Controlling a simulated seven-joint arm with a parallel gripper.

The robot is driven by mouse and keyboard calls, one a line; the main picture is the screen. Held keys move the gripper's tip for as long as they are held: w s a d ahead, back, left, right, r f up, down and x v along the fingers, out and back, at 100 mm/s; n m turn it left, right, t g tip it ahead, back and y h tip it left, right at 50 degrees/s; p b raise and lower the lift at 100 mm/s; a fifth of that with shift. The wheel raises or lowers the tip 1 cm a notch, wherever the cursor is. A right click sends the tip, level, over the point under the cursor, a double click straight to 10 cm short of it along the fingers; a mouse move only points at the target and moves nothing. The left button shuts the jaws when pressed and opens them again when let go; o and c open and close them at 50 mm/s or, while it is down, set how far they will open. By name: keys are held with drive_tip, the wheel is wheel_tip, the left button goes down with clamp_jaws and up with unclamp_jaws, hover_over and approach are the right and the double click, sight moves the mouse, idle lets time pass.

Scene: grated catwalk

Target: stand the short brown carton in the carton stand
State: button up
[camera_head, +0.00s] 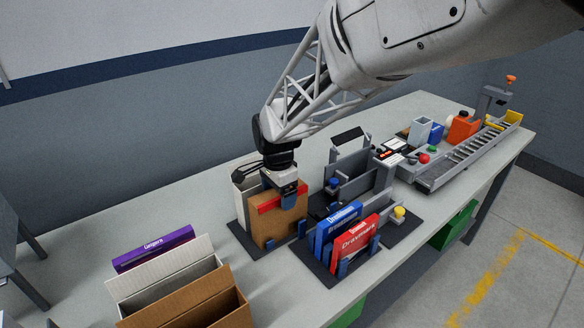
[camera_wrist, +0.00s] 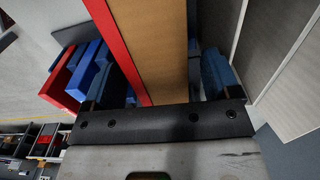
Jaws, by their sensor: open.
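The brown carton (camera_head: 274,228), with a red band near its top, stands upright on a dark base (camera_head: 239,236) with blue posts, which looks like the carton stand. A pale carton (camera_head: 240,200) stands beside it to the left. My gripper (camera_head: 286,197) is open at the top of the brown carton, its fingers straddling it. In the wrist view the brown carton (camera_wrist: 165,45) passes between my two open fingers (camera_wrist: 163,80), with its red face toward the left. The carton's lower end is hidden in the wrist view.
A second dark base (camera_head: 327,275) holds a blue box (camera_head: 335,228) and a red box (camera_head: 354,245) close on the right. Open-topped boxes (camera_head: 190,300) and a purple box (camera_head: 155,248) stand at lower left. Grey fixtures (camera_head: 360,165) and a ribbed rail (camera_head: 470,155) occupy the right.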

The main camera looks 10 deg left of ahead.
drive_tip(key=shift+r, duration=3.7)
drive_tip(key=shift+d, duration=0.15)
drive_tip(key=shift+s+d+r, duration=0.15)
drive_tip(key=shift+d, duration=0.15)
drive_tip(key=s+d+r+n, duration=0.2)
drive_tip(key=s+d+r, duration=0.2)
drive_tip(key=d, duration=0.6)
drive_tip(key=s+d+n+t, duration=0.2)
drive_tip(key=s+d+n, duration=0.5)
drive_tip(key=s+d, duration=1.3)
drive_tip(key=shift+s+t, duration=0.3)
drive_tip(key=shift+s, duration=0.8)
